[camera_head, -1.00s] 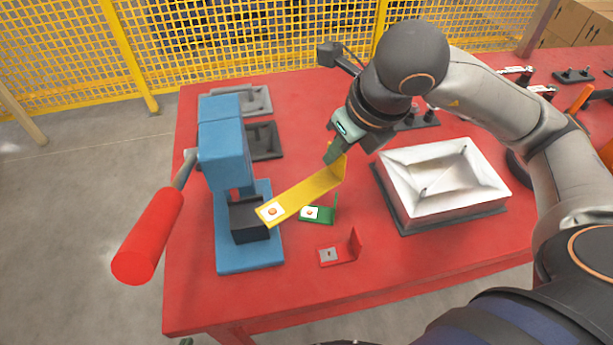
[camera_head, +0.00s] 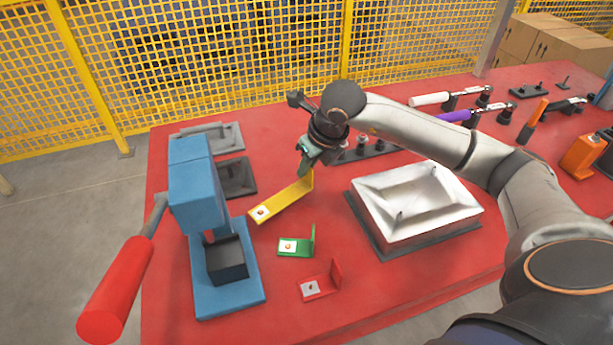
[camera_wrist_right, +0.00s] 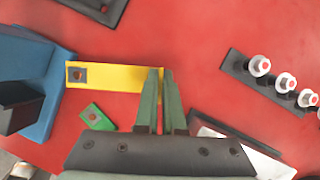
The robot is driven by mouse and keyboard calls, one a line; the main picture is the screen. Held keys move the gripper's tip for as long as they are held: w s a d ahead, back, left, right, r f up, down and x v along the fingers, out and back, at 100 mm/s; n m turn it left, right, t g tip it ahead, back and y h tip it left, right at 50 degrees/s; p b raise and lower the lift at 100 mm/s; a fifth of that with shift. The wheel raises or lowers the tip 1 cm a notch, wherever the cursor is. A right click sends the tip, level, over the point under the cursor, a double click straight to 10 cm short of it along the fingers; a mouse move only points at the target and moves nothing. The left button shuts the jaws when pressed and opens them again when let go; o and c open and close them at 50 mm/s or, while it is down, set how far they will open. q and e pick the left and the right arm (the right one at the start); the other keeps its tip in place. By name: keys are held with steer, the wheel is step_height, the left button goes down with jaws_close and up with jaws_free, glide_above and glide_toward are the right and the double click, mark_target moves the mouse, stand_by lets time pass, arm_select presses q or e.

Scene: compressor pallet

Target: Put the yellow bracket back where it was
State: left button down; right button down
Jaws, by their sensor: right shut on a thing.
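The yellow bracket (camera_head: 281,204) is an L-shaped strip with a pale patch and an orange dot at its left end. It shows in the right wrist view (camera_wrist_right: 112,77) running left from the fingers. My right gripper (camera_head: 306,168) is shut on its upright flange at the right end; its green fingers (camera_wrist_right: 160,85) pinch it in the wrist view. The bracket is behind the green bracket (camera_head: 297,246) and right of the blue press (camera_head: 196,200). I cannot tell whether it touches the table. My left gripper is not in view.
A red bracket (camera_head: 321,284) lies in front of the green one. A white metal tray (camera_head: 420,205) stands on the right. A dark plate (camera_head: 237,177) and a grey plate (camera_head: 214,136) lie behind the press. The red table (camera_head: 400,305) is clear at the front.

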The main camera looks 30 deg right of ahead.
mark_target(305, 181)
step_height(305, 181, down, 3)
steer(key=shift+w+f, duration=0.1)
steer(key=shift+f, duration=0.2)
steer(key=c, duration=1)
jaws_free()
steer(key=shift+r, duration=0.1)
